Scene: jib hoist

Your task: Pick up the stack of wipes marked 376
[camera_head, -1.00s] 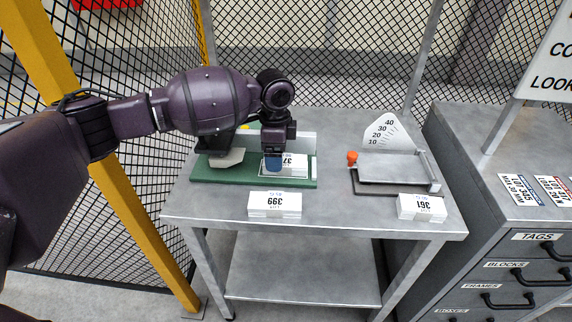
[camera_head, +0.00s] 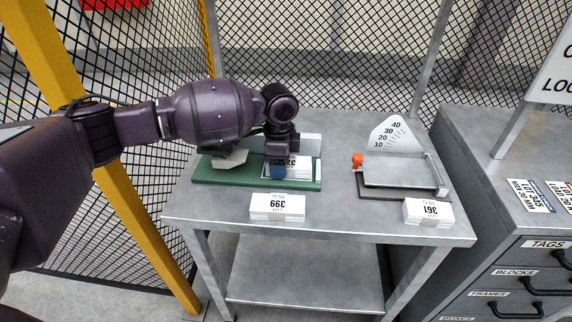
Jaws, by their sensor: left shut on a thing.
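The stack of wipes marked 376 (camera_head: 299,165) is at the right part of a green base (camera_head: 226,179) on the grey table. Its label is upside down and partly hidden by my gripper, so only part of the number shows. My left gripper (camera_head: 278,170) comes down from above and is shut on the left side of this stack. I cannot tell whether the stack touches the base. My right gripper is not in view.
A drawer cabinet (camera_head: 543,228) stands right. Mesh fencing is behind.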

